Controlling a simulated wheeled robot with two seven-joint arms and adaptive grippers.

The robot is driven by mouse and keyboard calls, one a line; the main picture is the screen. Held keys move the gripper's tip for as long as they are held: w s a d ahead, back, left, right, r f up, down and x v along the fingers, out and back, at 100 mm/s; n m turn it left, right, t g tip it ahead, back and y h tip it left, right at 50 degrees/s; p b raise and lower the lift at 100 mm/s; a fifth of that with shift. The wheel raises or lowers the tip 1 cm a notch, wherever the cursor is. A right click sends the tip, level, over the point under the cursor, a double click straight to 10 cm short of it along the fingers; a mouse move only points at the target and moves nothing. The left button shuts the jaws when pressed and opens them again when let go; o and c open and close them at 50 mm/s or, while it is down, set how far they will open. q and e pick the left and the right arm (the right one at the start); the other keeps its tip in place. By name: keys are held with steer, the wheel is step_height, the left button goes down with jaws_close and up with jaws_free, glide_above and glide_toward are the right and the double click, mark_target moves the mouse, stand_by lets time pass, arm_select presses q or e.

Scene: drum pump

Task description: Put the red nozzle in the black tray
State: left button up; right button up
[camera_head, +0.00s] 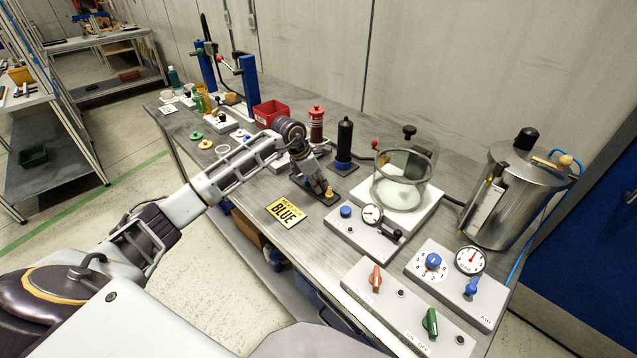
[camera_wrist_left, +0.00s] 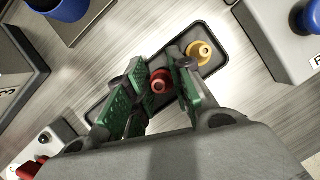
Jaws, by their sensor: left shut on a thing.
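The red nozzle (camera_wrist_left: 160,82) shows in the left wrist view between the green-padded fingers of my left gripper (camera_wrist_left: 155,95), which is shut on it. The black tray (camera_wrist_left: 218,48) lies beneath, with a yellow nozzle (camera_wrist_left: 199,52) at its far end. The red nozzle is over or in the tray's middle; I cannot tell whether it touches the bottom. In the head view my left gripper (camera_head: 318,183) points down at the tray (camera_head: 327,202), and the yellow nozzle (camera_head: 329,191) shows beside the fingers. The red nozzle is hidden there. My right gripper is not in view.
A yellow BLUE card (camera_head: 287,211) lies near the bench's front edge. A black cylinder on a blue base (camera_head: 344,144) and a glass bell jar (camera_head: 404,179) stand close to the tray's right. A red bin (camera_head: 270,112) is behind; control boxes (camera_head: 405,306) sit at the right front.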

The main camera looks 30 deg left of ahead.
arm_select(q)
steer(key=shift+s+f, duration=0.1)
steer(key=shift+f, duration=0.2)
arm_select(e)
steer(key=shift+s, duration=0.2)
